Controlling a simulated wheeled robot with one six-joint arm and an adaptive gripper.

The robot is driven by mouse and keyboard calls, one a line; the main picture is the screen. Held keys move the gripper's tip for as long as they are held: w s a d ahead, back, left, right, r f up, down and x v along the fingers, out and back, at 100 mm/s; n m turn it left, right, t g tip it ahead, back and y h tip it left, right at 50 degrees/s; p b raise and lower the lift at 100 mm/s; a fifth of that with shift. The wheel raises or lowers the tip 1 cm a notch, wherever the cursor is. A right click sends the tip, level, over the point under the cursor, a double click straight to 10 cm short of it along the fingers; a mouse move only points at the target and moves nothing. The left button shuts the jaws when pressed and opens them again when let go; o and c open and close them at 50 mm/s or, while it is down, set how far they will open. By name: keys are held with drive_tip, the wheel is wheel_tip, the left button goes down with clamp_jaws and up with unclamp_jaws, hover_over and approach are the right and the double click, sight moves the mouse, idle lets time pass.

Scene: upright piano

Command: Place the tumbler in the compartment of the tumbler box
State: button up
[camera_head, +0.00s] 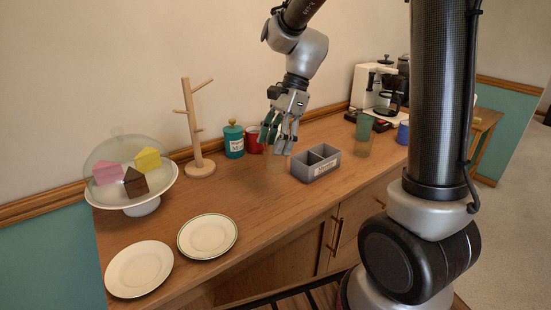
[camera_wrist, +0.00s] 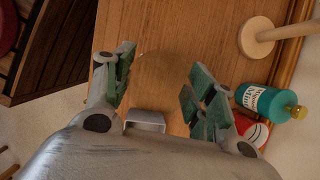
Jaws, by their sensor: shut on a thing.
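The clear tumbler (camera_head: 275,160) is faint and see-through, just left of the tumbler box. My gripper (camera_head: 280,143) reaches down from above with its fingers on the tumbler; it is shut on it. In the wrist view the gripper's green-padded fingers (camera_wrist: 158,88) stand wide on both sides of the tumbler's faint round outline (camera_wrist: 160,70). I cannot tell whether its base touches the counter. The grey tumbler box (camera_head: 318,172) has a label on its front and two open compartments with a divider; I see nothing in them, though their floors are partly hidden.
A teal canister (camera_head: 234,141), red mug (camera_head: 254,140) and wooden mug tree (camera_head: 199,150) stand behind and left. Another clear glass with green at its top (camera_head: 363,138), a blue cup (camera_head: 403,133) and a coffee maker (camera_head: 375,90) are right. Plates (camera_head: 208,236) and a cake stand (camera_head: 140,207) are left.

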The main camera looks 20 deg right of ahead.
wheel_tip(320, 180, up, 2)
drive_tip(key=r, duration=0.1)
drive_tip(key=m+t+h, duration=0.1)
drive_tip(key=m+t, duration=0.4)
drive_tip(key=m, duration=0.7)
hover_over(316, 162)
drive_tip(key=s+a, duration=0.1)
drive_tip(key=a, duration=0.2)
drive_tip(key=f, duration=0.9)
drive_tip(key=shift+a+f, duration=0.2)
drive_tip(key=shift+f, duration=0.05)
drive_tip(key=o, duration=1.5)
drive_tip(key=shift+f, duration=0.15)
drive_tip(key=shift+c, duration=0.2)
